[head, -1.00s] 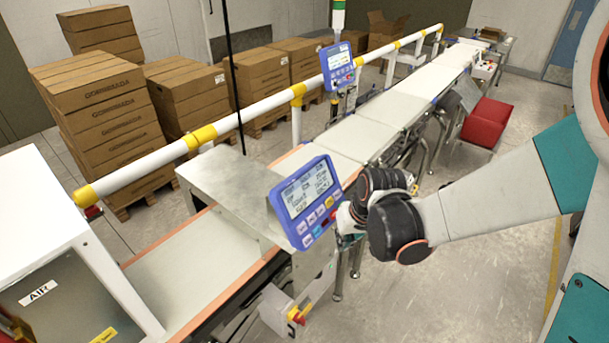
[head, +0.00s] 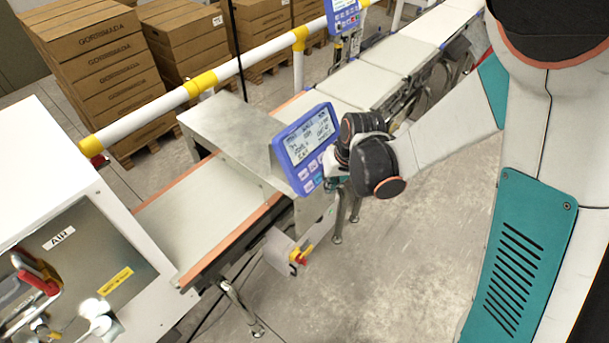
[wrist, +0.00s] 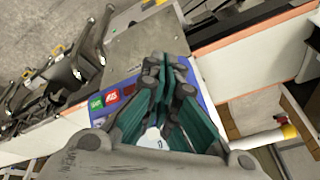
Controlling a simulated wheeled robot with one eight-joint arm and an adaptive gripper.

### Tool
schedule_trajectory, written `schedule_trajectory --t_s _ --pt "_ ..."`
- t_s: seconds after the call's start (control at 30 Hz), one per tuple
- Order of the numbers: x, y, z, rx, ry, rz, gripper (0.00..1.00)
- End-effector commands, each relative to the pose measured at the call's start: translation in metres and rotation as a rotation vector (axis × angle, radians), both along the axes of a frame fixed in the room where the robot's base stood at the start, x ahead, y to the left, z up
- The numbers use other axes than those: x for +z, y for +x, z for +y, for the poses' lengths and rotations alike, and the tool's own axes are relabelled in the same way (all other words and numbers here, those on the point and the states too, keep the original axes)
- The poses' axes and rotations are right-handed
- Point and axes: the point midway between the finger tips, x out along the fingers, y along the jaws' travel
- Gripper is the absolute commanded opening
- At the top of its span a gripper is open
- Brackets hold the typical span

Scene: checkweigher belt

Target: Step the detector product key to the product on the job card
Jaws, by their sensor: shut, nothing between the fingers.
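The blue detector panel (head: 305,148) has a grey text screen and rows of keys, and it stands by the metal detector housing (head: 235,140) over the belt. The text is too small to read. My gripper (head: 333,180) is at the panel's lower right edge, partly hidden by my wrist. In the wrist view my gripper (wrist: 165,62) is shut and empty, with its fingers in front of the panel (wrist: 128,88). A green key (wrist: 96,104) and a red key (wrist: 112,97) show left of the fingers; other keys are hidden. I cannot tell whether the fingertips touch a key. I cannot make out a job card.
A second blue display (head: 343,12) stands farther along the belt (head: 370,85). A white and yellow rail (head: 250,65) runs behind it, with stacked cartons (head: 95,60) beyond. A white cabinet marked AIR (head: 60,200) is at the left. Open floor (head: 400,270) lies in front.

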Motion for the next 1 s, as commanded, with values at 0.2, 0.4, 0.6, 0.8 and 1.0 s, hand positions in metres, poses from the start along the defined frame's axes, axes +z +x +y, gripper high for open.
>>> schedule_trajectory --t_s 0.2,0.4,0.6,0.8,1.0 --pt "-0.014 0.017 0.021 0.002 -0.001 -0.001 0.0" --pt "-0.025 0.028 0.035 0.001 -0.001 0.0 0.0" --pt "-0.028 0.033 0.042 0.001 0.0 0.0 0.0" --pt "-0.028 0.034 0.043 0.0 0.0 0.0 0.0" --pt "-0.028 0.033 0.043 0.0 0.0 0.0 0.0"
